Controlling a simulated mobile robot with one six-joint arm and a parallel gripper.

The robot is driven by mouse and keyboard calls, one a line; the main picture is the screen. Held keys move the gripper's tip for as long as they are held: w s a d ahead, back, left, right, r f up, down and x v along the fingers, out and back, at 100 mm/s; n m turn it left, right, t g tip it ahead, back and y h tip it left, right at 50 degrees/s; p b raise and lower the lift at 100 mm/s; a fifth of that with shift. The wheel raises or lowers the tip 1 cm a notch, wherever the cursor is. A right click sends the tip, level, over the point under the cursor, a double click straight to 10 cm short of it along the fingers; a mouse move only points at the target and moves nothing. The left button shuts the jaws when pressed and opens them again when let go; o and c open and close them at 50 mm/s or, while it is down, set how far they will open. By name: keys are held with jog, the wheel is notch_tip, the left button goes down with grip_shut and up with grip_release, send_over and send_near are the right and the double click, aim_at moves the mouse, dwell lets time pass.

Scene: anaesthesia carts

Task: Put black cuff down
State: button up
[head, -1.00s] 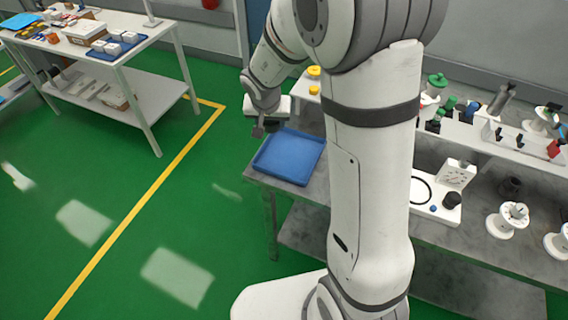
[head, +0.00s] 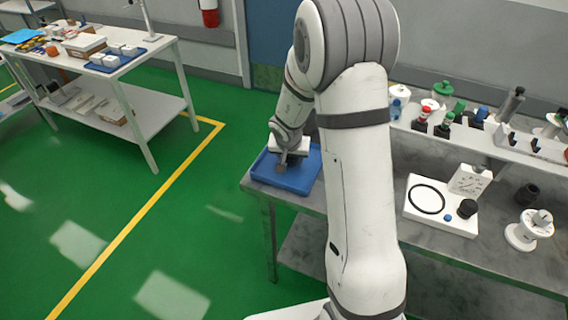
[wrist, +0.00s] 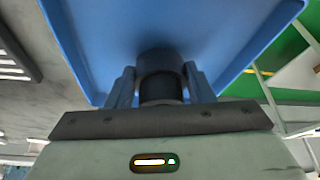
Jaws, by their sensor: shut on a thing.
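The black cuff (wrist: 160,78) is a dark, short cylinder between my two fingers in the wrist view. My gripper (wrist: 160,88) is shut on it. In the head view my gripper (head: 283,168) is low over the blue tray (head: 306,187), pointing down. The cuff is hard to make out there. The tray (wrist: 235,45) fills much of the wrist view just beyond the cuff. I cannot tell whether the cuff touches the tray floor.
The tray sits at the left end of a grey bench (head: 375,205). To its right are a white panel (head: 425,220) with a black ring and a dial, a dark knob-like part (head: 527,194), and a white spool (head: 530,230). A raised shelf (head: 480,140) holds several bottles.

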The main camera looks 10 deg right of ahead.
jog(key=shift+f, duration=0.5)
jog(key=shift+r, duration=0.15)
jog(key=o, duration=1.1)
jog(key=shift+f, duration=0.2)
jog(key=shift+c, duration=0.2)
jog(key=shift+r, duration=0.1)
